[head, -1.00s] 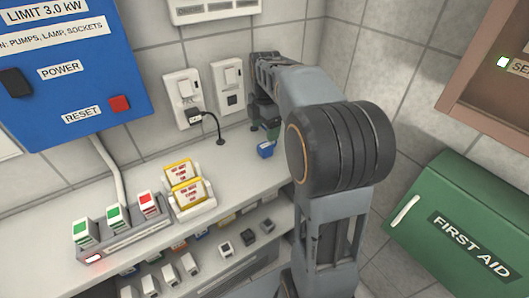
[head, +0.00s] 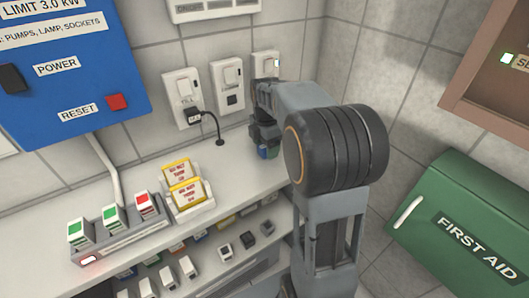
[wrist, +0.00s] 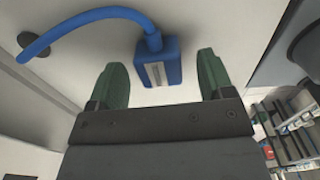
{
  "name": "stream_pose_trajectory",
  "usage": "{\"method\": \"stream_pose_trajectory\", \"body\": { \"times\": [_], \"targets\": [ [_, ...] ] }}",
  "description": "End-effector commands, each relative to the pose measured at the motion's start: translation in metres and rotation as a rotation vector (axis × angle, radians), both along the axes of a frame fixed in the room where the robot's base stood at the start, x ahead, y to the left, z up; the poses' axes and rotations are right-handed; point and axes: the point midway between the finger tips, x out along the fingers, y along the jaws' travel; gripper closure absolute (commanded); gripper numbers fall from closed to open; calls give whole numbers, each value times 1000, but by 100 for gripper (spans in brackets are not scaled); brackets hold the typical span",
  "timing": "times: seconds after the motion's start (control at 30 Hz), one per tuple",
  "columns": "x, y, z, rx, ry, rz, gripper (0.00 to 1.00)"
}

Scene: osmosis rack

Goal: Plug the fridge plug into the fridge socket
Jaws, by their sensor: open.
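A blue plug (wrist: 158,68) on a blue cord lies on the white counter in the wrist view. My gripper (wrist: 165,72) is open, with one green finger on each side of the plug and a visible gap to both. In the head view my gripper (head: 266,150) is low at the counter, mostly hiding the plug. Three wall sockets stand behind: the left socket (head: 181,88) holds a black plug, the middle socket (head: 227,83) is empty, and the right socket (head: 264,63) is partly hidden by my arm. I cannot read which one is the fridge's.
A switch strip (head: 115,228) is at front left, and a shelf of small items lies below. A green first aid box (head: 460,225) is at right. The counter between packets and gripper is mostly clear.

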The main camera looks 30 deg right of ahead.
Motion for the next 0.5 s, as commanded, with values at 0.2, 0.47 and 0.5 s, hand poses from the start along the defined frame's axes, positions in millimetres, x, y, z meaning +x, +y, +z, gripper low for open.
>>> {"method": "stream_pose_trajectory", "body": {
  "times": [0.2,0.47,0.5],
  "targets": [
    [0,0,-15,0,1,-1,26],
    [0,0,-15,-1,0,-1,26],
    [0,0,-15,-1,0,-1,26]
  ]
}}
